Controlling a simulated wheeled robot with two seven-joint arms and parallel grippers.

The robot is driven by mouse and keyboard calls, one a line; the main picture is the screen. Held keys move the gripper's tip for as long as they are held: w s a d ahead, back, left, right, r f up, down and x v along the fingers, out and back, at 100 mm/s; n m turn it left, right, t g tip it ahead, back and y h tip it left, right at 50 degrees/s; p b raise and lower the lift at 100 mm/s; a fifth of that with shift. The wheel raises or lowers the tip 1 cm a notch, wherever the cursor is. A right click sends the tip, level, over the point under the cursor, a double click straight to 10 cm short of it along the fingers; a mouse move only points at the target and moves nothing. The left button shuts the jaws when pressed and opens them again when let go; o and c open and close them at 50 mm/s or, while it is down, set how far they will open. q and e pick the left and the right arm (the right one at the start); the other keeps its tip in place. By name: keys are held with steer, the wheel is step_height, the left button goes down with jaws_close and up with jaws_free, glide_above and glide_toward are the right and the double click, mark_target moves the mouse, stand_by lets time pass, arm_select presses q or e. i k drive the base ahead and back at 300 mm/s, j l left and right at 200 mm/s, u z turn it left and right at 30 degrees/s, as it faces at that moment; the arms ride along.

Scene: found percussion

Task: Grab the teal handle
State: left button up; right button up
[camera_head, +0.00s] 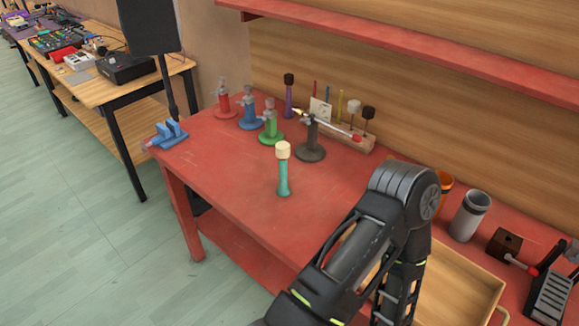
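The teal handle (283,180) stands upright on the red table (235,205), near its front left part. One of my black arms reaches in from the bottom, to the right of the handle, and bends at a joint near the table. Its gripper is out of the picture. My other arm does not show.
A wooden rack (345,135) holds mallets. A blue holder (168,134) sits at the left corner. A grey cup (469,215) and an open wooden drawer or tray (465,275) lie right.

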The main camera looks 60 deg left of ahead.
mark_target(283, 190)
steer(key=u, duration=2.15)
steer(key=j+z, duration=0.15)
steer(key=z, duration=0.3)
steer(key=i+j+z, duration=0.1)
steer(key=z, duration=0.35)
steer(key=j+z, duration=0.25)
steer(key=z, duration=0.2)
steer(key=j+z, duration=0.2)
steer(key=z, duration=0.25)
steer(key=j+z, duration=0.15)
steer(key=z, duration=0.3)
steer(key=k+j+z, duration=0.35)
steer(key=k+j, duration=0.15)
steer(key=j, duration=0.45)
steer(key=k+j+z, duration=0.4)
steer(key=k+j, duration=0.2)
steer(key=j, duration=0.25)
steer(key=k+j+z, duration=0.35)
steer(key=k+j, duration=0.95)
steer(key=k, duration=0.1)
